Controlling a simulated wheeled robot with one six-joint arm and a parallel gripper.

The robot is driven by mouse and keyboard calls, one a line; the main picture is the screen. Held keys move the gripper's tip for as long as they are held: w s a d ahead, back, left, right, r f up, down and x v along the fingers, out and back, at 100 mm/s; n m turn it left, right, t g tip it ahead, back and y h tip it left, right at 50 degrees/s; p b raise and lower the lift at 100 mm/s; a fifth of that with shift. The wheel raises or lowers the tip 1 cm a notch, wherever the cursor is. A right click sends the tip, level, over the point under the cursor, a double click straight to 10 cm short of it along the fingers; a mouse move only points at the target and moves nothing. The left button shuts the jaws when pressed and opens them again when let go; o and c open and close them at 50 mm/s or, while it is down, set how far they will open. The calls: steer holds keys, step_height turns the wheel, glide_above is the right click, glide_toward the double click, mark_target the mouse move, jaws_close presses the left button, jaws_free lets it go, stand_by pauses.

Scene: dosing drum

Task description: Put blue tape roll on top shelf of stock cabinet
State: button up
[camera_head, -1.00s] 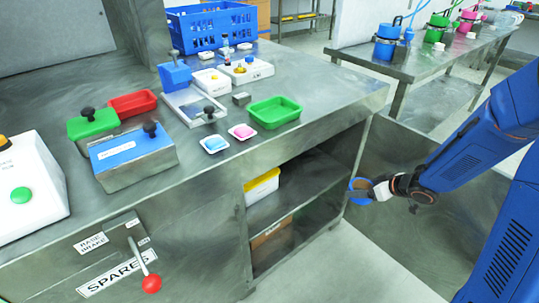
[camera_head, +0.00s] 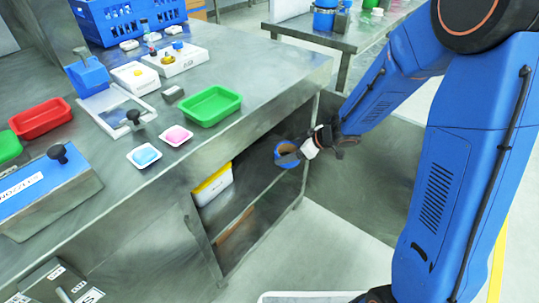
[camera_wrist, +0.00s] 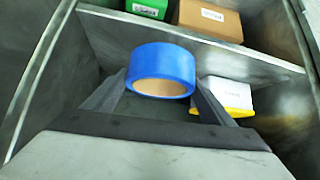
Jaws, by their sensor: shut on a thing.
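The blue tape roll (camera_head: 283,150) is held at the open front of the stock cabinet (camera_head: 318,88), near its right end and level with the upper compartment. My gripper (camera_head: 290,157) is shut on the roll from the right. In the wrist view the roll (camera_wrist: 163,62) sits between both fingers, its brown core opening facing the camera. Beyond it a metal shelf (camera_wrist: 190,46) crosses the cabinet inside. A white and yellow box (camera_head: 213,184) stands in the upper compartment; it also shows in the wrist view (camera_wrist: 224,95), right of the roll.
In the wrist view a green box (camera_wrist: 147,8) and a brown box (camera_wrist: 209,20) stand side by side at the top. Cabinet side walls lie left and right. The countertop holds a green tray (camera_head: 212,104), small dishes and a blue crate (camera_head: 118,20).

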steer(key=w+a, duration=0.1)
steer(key=a, duration=0.1)
steer(key=w+a+f, duration=0.1)
steer(key=w+a, duration=0.1)
steer(key=w+a+f, duration=0.1)
steer(key=w+a, duration=0.1)
steer(key=shift+a+f, duration=0.1)
steer(key=shift+a, duration=0.15)
steer(key=shift+f, duration=1.95)
steer(key=shift+w+a+f, duration=0.2)
steer(key=shift+f, duration=0.25)
steer(key=shift+f, duration=0.1)
steer(key=o, duration=1.2)
steer(key=shift+o, duration=0.2)
